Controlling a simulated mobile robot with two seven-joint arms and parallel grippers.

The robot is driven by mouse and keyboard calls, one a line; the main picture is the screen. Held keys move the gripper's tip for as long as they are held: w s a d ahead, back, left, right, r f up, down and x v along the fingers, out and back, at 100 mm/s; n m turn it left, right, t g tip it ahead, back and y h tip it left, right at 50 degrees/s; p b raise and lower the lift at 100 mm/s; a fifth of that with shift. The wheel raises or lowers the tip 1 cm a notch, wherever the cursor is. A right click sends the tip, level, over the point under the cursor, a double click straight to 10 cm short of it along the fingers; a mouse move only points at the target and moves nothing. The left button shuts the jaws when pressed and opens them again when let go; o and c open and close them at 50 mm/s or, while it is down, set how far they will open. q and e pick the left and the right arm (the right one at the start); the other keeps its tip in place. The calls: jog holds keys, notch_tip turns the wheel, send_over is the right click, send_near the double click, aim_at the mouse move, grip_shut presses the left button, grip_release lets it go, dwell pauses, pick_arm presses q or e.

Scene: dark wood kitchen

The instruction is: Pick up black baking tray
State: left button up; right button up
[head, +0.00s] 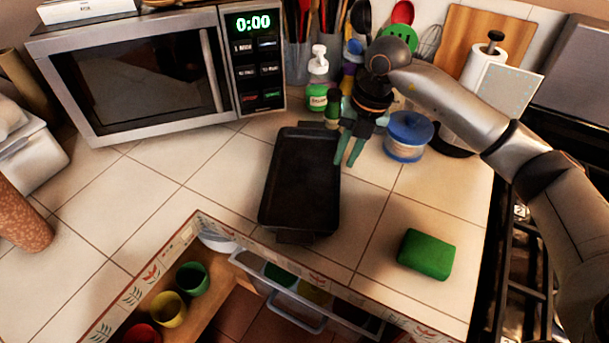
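The black baking tray (302,182) lies flat on the tiled counter, in front of the microwave's right side, with its long side running front to back. My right gripper (349,160) is above the counter by the tray's far right edge, its two green fingers pointing down toward the front. A narrow gap shows between the fingers, and nothing is seen held in them. I cannot tell whether a finger touches the tray's rim. My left gripper is not in view.
A microwave (140,75) stands behind left. A soap bottle (318,78) and a blue-lidded container (408,136) stand close to the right gripper. A green sponge (427,254) lies front right. An open drawer (300,300) is below the counter edge. Counter left of the tray is clear.

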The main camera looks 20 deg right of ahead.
jog(key=f, duration=0.2)
jog(key=a+f, duration=0.1)
jog(key=f, duration=0.1)
jog(key=shift+f, duration=0.1)
jog(key=shift+d, duration=0.1)
jog(key=shift+c, duration=0.3)
grip_shut()
dwell(0.9)
